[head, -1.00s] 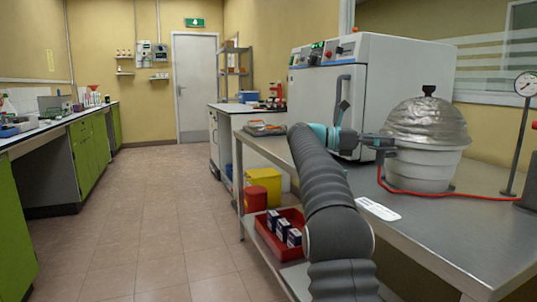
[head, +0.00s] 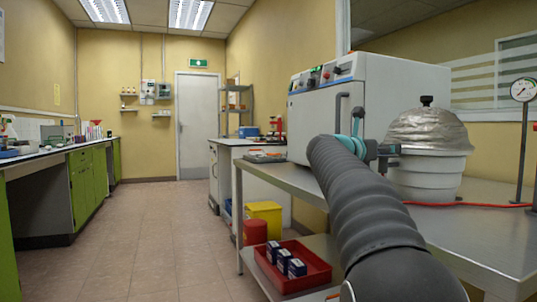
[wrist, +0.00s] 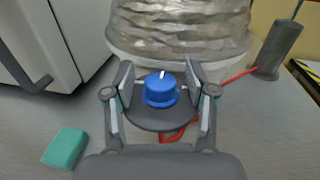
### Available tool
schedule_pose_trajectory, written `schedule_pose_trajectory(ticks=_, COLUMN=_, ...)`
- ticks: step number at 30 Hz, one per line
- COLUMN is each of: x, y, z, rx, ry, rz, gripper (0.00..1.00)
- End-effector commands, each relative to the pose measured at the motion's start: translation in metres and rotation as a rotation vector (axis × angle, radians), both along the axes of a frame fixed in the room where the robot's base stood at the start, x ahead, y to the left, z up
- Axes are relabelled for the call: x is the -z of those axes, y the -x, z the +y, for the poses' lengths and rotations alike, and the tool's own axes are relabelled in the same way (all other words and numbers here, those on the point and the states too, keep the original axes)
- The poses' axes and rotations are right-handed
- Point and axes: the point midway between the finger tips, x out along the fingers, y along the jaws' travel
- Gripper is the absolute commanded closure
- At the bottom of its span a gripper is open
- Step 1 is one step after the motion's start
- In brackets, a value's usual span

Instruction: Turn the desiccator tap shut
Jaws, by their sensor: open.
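The desiccator (head: 428,170) is a pale, round, ridged vessel with a foil-like cover (head: 427,130) and a dark knob on top, standing on the steel bench. The tap is a blue knob (wrist: 160,90) with a white line pointing away from me, over a dark round base. My gripper (wrist: 160,77) is open, one finger on each side of the knob, with small gaps visible. In the head view, my gripper (head: 388,153) is at the desiccator's left side; the tap is hidden there.
A white oven (head: 400,95) stands left of and behind the desiccator. A red hose (wrist: 238,75) runs from near the tap to a dark stand base (wrist: 278,48). A gauge (head: 523,90) stands at right. A teal block (wrist: 65,147) lies at lower left in the wrist view.

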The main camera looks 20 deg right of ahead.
Motion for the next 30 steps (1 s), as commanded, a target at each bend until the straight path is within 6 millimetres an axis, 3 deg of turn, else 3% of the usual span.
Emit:
schedule_pose_trajectory(ticks=26, x=0.0, y=0.037, z=0.133, rx=-0.018, ry=0.0, rz=0.0, gripper=0.44)
schedule_pose_trajectory(ticks=30, x=-0.022, y=0.034, z=0.141, rx=-0.092, ry=0.091, rz=0.067, gripper=0.44)
